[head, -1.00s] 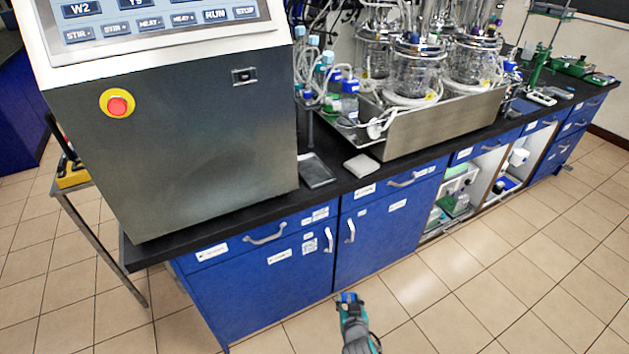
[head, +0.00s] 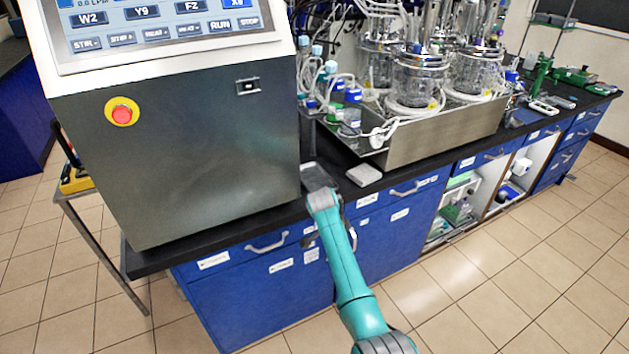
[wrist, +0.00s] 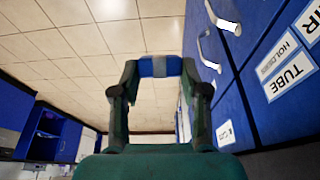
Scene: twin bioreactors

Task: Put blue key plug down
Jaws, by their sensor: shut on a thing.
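The blue key plug (wrist: 160,67) shows in the wrist view as a short blue bar with a grey middle. It is held crosswise between the two fingertips of my gripper (wrist: 160,68), which is shut on it. In the wrist view, floor tiles lie behind the plug and the blue cabinet fronts run close along the right. In the head view my arm reaches up to the worktop's front edge; it hides the plug and most of the gripper there.
Blue drawers with handles (head: 267,243) face the arm. The tiled floor (head: 480,290) is clear.

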